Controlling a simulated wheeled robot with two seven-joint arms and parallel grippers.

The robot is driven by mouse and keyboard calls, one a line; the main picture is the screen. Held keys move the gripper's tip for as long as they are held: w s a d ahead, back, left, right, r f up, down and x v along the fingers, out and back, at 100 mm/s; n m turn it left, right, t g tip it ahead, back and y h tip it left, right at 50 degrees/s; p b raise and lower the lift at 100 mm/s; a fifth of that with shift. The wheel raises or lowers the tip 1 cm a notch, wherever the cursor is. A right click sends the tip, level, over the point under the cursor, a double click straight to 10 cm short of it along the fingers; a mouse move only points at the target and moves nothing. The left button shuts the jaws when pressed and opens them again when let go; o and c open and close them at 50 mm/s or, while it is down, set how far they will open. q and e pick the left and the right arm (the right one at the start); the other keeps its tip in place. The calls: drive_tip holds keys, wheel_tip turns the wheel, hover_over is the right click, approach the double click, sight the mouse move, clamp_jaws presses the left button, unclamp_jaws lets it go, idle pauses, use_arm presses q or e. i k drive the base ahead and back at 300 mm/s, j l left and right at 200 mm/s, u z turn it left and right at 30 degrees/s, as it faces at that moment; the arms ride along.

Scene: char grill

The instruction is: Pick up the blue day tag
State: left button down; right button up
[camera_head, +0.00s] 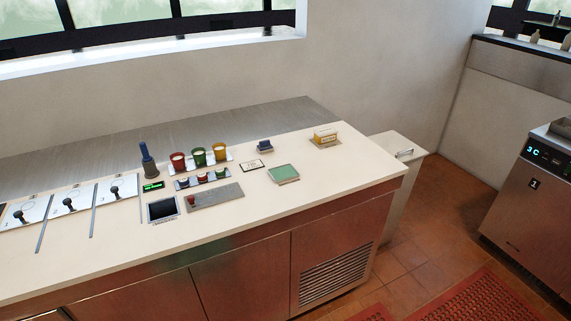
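A small dark blue object (265,146) sits on the white counter, right of the row of colored cups. It is too small in the picture to tell for certain whether it is the day tag. A small white card with dark marks (252,164) stands just in front of it. A taller blue upright object (147,160) stands left of the cups. Neither of my grippers is in the head view.
The counter's front right is clear.

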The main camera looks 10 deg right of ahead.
sight(184, 181)
drive_tip(key=i+j+u, duration=0.1)
drive_tip(key=i+j, duration=0.6)
